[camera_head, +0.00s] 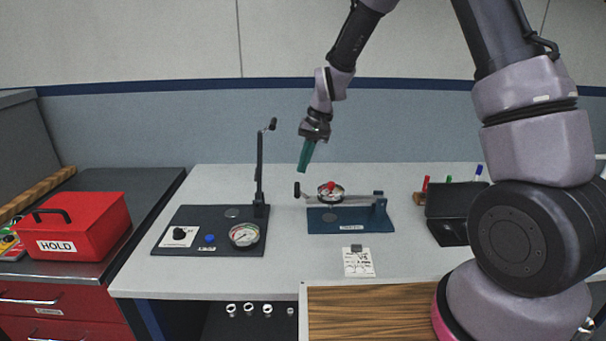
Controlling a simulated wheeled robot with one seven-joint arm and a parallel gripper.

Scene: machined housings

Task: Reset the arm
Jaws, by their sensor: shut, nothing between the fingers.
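My gripper (304,168) is in the air over the middle of the grey table, its teal fingers pointing down. It is shut and empty. My arm comes in from the right side, rises out of the top of the picture and comes down again to the gripper. Below the fingertips, slightly to the right, is a teal fixture (350,222) with a lever lying about level and a round part with a red top (331,190) on it. The fingers look apart from the fixture.
A dark panel (190,248) with a gauge and an upright lever (260,165) stands left of my gripper. A red HOLD box (75,225) sits on the left cabinet. A card (358,262) lies in front.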

